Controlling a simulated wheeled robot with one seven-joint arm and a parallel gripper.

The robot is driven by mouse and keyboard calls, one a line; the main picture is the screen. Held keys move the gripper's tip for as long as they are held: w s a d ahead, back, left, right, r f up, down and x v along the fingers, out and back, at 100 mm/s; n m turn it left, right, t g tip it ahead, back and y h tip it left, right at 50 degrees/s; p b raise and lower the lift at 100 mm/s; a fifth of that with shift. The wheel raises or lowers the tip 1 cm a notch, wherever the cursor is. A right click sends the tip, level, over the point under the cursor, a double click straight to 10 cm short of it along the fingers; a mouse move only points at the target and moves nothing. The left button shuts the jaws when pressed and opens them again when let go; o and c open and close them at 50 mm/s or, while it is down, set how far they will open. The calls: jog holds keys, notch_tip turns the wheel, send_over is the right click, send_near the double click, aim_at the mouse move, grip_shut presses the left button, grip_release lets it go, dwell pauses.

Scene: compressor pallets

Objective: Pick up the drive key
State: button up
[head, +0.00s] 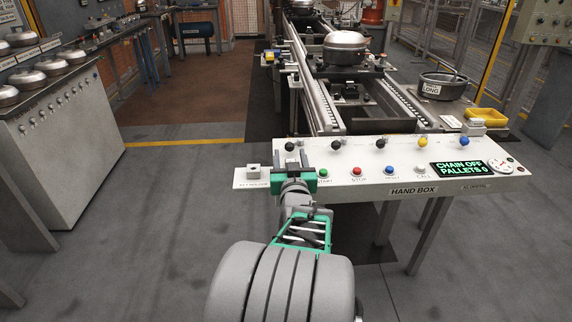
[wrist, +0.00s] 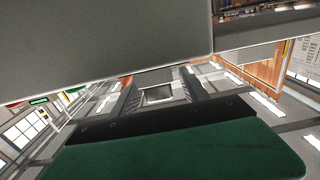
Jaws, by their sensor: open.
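I cannot clearly make out the drive key in either view. A small pale grey block (head: 254,172) stands at the left end of the white hand box panel, behind a label that seems to read key holder; whether a key is in it is too small to tell. My gripper (head: 292,162) is over the panel's left part, just right of this block and apart from it. In the wrist view the two fingers of my gripper (wrist: 158,92) stand apart, with no held thing visible between them. A large grey surface fills the top of that view.
The hand box panel (head: 345,184) carries coloured buttons, several ball-topped levers and a lit green display (head: 461,168). A conveyor with a compressor (head: 345,47) runs behind it. A yellow tray (head: 487,116) lies at right. A bench (head: 60,135) stands at left; the floor between is clear.

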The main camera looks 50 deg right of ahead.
jog(key=shift+w+d, duration=0.15)
jog(key=shift+w, duration=0.15)
jog(key=shift+s+d, duration=0.1)
jog(key=shift+s, duration=0.05)
jog(key=shift+c, duration=1.4)
grip_shut()
